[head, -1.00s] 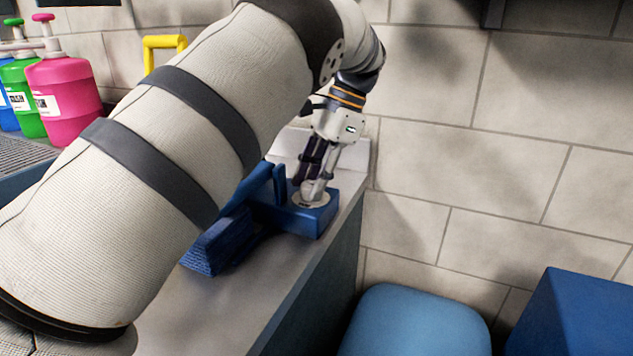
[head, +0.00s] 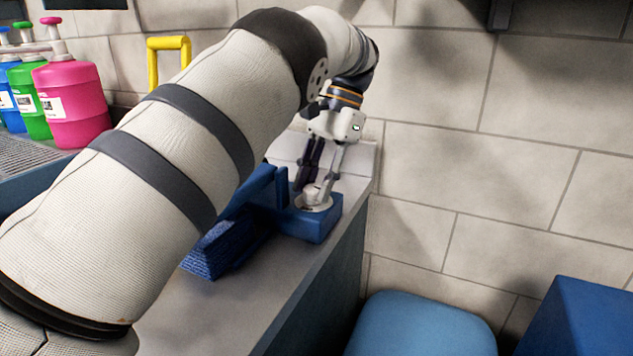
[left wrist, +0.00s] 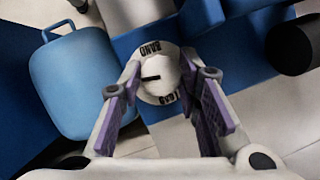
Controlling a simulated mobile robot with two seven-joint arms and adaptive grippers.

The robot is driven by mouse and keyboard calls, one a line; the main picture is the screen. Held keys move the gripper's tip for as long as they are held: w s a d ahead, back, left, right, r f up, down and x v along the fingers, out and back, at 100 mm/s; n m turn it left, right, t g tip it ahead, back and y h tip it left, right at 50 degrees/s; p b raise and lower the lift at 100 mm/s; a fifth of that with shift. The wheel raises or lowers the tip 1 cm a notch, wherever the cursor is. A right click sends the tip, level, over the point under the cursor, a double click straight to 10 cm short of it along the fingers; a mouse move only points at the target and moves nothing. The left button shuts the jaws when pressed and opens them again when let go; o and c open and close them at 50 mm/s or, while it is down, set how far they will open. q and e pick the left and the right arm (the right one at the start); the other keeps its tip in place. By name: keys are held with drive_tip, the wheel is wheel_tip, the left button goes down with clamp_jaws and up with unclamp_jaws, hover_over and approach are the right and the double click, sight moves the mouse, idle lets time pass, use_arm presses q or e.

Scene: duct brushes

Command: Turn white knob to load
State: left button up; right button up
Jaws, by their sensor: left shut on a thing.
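The white knob (head: 313,201) sits on a round white dial on top of a blue box (head: 312,228) at the counter's edge. In the left wrist view the knob (left wrist: 158,72) carries a black pointer mark facing left. Dark lettering lies on the dial above and below right; the lower word looks like LOAD, and the mark points at neither word. My left gripper (left wrist: 161,76) reaches down over the box and is shut on the knob, with one purple-padded finger on each side. My right gripper is not in view.
A blue brush-like block (head: 213,250) lies left of the box on the counter (head: 240,300). The tiled wall (head: 460,130) stands behind. Pink (head: 72,105) and green (head: 30,95) bottles stand at the far left. A light-blue container (head: 422,325) is below the counter at right.

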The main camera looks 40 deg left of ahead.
use_arm(q)
drive_tip(key=o, duration=1.1)
